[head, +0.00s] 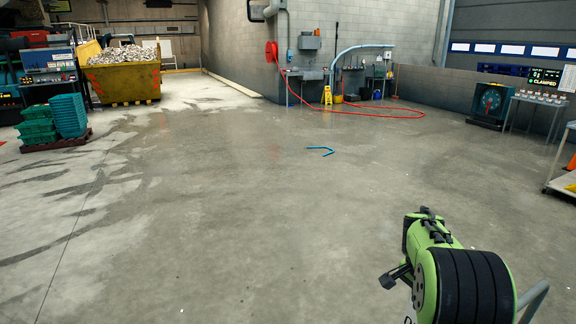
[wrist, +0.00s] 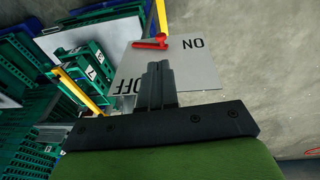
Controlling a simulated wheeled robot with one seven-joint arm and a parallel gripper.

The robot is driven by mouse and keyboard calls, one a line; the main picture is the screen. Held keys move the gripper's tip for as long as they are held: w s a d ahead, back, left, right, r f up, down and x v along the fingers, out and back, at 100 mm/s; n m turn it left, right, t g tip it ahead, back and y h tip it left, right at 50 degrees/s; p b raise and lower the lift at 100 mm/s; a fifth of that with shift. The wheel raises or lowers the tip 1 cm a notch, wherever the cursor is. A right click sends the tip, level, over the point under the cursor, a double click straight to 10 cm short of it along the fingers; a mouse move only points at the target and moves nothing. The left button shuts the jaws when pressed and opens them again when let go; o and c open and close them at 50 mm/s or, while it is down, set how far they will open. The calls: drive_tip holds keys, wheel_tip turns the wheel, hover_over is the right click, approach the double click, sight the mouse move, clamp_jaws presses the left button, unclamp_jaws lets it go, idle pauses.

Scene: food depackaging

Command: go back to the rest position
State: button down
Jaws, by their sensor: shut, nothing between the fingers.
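My gripper (wrist: 158,85) is shut and empty in the wrist view, its two dark fingers together. Past the fingertips is a grey panel (wrist: 195,70) with the words ON and OFF upside down. A red lever (wrist: 150,45) lies at its upper edge. I cannot tell how far the fingers are from the panel. In the head view my green and black arm (head: 440,240) is at the lower right; the fingers cannot be made out there.
Green crates (wrist: 95,70) and yellow posts (wrist: 80,90) stand at the left of the wrist view. In the head view, a yellow skip (head: 122,82) and stacked crates (head: 38,128) stand left. A blue bent piece (head: 320,150) lies on otherwise open floor. A red hose (head: 385,112) lies by the wall.

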drive_tip(key=s+a+r+n+t, duration=0.3)
drive_tip(key=s+a+r+n, duration=0.3)
drive_tip(key=s+a+r, duration=0.45)
drive_tip(key=s+a+n+t+y, duration=0.2)
drive_tip(key=s+a+n, duration=0.5)
drive_tip(key=s, duration=0.7)
drive_tip(key=shift+s+a+r+n+t, duration=0.25)
drive_tip(key=shift+s+a+n+t, duration=0.15)
drive_tip(key=shift+a, duration=0.65)
